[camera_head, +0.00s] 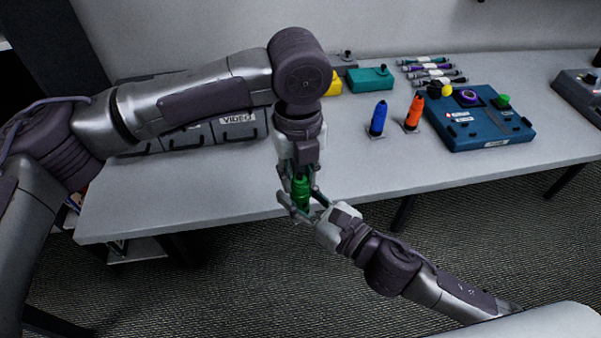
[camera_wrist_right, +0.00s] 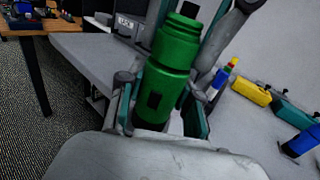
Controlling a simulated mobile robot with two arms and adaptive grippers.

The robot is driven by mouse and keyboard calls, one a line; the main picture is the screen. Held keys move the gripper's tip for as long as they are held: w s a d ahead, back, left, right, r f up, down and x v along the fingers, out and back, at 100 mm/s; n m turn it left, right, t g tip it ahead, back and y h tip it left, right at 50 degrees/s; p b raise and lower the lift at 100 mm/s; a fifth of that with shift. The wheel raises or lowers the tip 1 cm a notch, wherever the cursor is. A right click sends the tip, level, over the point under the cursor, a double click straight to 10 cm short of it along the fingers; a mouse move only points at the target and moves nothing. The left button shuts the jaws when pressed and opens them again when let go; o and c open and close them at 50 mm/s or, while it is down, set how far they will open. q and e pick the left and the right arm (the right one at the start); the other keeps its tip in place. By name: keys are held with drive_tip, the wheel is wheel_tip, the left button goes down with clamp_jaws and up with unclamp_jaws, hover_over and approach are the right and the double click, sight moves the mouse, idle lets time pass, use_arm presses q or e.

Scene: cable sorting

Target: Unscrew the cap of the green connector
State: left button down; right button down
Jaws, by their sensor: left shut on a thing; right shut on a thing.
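The green connector (camera_head: 301,190) is held upright off the front edge of the table, between my two grippers. In the right wrist view the green connector (camera_wrist_right: 170,75) shows a wide body, a narrower ringed upper part and a dark top end. My left gripper (camera_head: 299,178) reaches down from above and is shut on its upper part. My right gripper (camera_head: 303,202) comes from the lower right and is shut around its lower body; its fingers flank the body in the wrist view. I cannot tell whether the cap has turned.
The table (camera_head: 200,195) is clear at its front. A blue connector (camera_head: 378,118) and an orange connector (camera_head: 413,113) stand behind to the right. A dark blue device box (camera_head: 480,128), a teal box (camera_head: 370,79) and several cables lie farther back. A bin labelled VIDEO (camera_head: 238,120) stands behind my left arm.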

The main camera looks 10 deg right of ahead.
use_arm(q)
drive_tip(key=n, duration=0.5)
drive_tip(key=shift+s+d+r, duration=0.1)
drive_tip(key=shift+s+d, duration=0.1)
use_arm(e)
drive_tip(key=shift+s+a+r, duration=0.1)
drive_tip(key=shift+s+a, duration=0.05)
drive_tip(key=shift+a, duration=0.05)
use_arm(q)
drive_tip(key=n, duration=0.5)
drive_tip(key=shift+a, duration=0.2)
drive_tip(key=n, duration=0.7)
drive_tip(key=shift+s+a, duration=0.1)
drive_tip(key=shift+a, duration=0.05)
use_arm(e)
drive_tip(key=shift+a, duration=0.1)
use_arm(q)
drive_tip(key=n, duration=0.7)
drive_tip(key=shift+s+a+n, duration=0.1)
drive_tip(key=shift+s+n, duration=0.05)
drive_tip(key=shift+n, duration=0.25)
use_arm(e)
drive_tip(key=shift+s, duration=0.1)
use_arm(q)
drive_tip(key=n, duration=0.4)
drive_tip(key=shift+s+r+n, duration=0.1)
drive_tip(key=shift+n, duration=0.2)
drive_tip(key=n, duration=0.3)
drive_tip(key=shift+a, duration=0.1)
